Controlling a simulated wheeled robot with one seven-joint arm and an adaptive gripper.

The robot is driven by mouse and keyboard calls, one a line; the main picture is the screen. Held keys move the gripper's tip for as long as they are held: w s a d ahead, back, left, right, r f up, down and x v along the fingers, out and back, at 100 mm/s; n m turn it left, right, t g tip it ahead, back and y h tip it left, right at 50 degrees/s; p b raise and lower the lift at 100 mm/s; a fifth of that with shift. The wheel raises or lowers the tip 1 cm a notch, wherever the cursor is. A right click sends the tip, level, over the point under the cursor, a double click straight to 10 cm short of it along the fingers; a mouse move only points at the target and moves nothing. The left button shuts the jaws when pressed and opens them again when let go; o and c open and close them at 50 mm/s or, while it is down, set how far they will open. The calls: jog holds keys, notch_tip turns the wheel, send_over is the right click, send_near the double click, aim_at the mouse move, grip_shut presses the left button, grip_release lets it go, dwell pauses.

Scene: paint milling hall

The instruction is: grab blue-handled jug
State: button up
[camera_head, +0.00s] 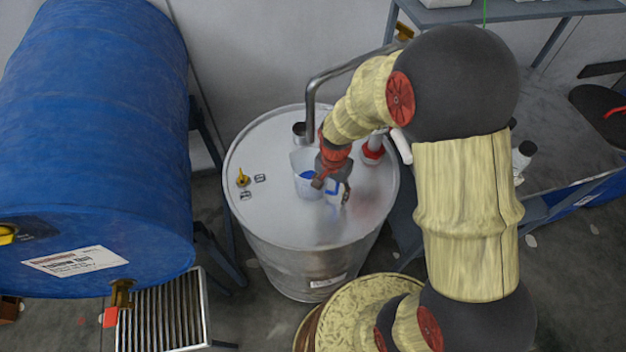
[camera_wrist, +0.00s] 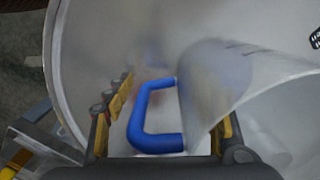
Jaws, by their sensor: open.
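The jug (camera_head: 304,166) is translucent with a blue handle, and it stands on the round metal top of a drum (camera_head: 270,215). My gripper (camera_head: 336,190) is at the jug's right side, over the drum top, and partly covers the jug. In the wrist view the blue handle (camera_wrist: 143,120) lies between my open fingers (camera_wrist: 170,115), with the jug's clear wall (camera_wrist: 225,85) to the right. The fingers look apart on either side of the handle. I cannot tell whether either one touches it.
A bent metal pipe (camera_head: 312,100) rises from the drum top behind the jug. A yellow valve (camera_head: 243,178) stands at the left of the top, and a red-collared fitting (camera_head: 373,152) at the right. A large blue barrel (camera_head: 95,130) lies to the left, above a grate (camera_head: 165,315).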

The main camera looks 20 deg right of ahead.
jog(key=c, duration=0.3)
jog(key=shift+f, duration=0.1)
jog(key=c, duration=1.1)
grip_shut()
